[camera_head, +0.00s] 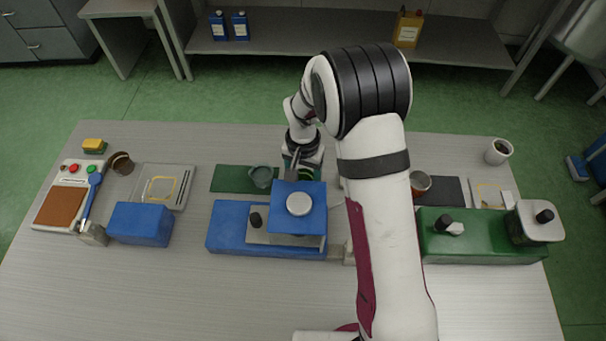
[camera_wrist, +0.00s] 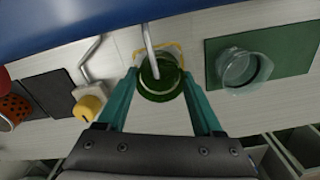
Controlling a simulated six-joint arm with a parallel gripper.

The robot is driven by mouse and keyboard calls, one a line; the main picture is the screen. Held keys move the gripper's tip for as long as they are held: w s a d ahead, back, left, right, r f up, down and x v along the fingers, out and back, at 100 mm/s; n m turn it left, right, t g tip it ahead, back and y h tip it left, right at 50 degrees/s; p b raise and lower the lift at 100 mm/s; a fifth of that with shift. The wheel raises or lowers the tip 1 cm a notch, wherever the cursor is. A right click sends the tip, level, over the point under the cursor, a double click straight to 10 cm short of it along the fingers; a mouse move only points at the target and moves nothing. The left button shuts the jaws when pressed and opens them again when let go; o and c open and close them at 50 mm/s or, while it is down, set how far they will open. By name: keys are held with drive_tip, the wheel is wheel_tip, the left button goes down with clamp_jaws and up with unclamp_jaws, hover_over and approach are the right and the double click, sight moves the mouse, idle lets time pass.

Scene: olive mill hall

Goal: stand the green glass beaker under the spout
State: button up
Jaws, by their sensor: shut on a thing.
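My gripper (camera_wrist: 158,92) is shut on the green glass beaker (camera_wrist: 160,86), with one teal finger on each side of it. In the wrist view, the thin metal spout (camera_wrist: 150,48) comes down from the blue machine's edge and its end overlaps the beaker's mouth. A yellow outline (camera_wrist: 178,46) on the pale surface shows behind the beaker. Whether the beaker's base touches the surface cannot be told. In the head view, my gripper (camera_head: 301,168) is just behind the blue machine (camera_head: 297,205), which partly hides the beaker.
A clear grey beaker (camera_wrist: 240,70) stands on a green mat (camera_wrist: 284,44) close to the held beaker; it also shows in the head view (camera_head: 262,176). A yellow knob (camera_wrist: 90,104) with a bent metal rod is on the other side. A green machine (camera_head: 480,240) stands right.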

sight(304, 175)
drive_tip(key=o, duration=1.1)
drive_tip(key=r, duration=0.5)
drive_tip(key=w+r, duration=0.1)
drive_tip(key=r, duration=0.1)
drive_tip(key=shift+r, duration=0.3)
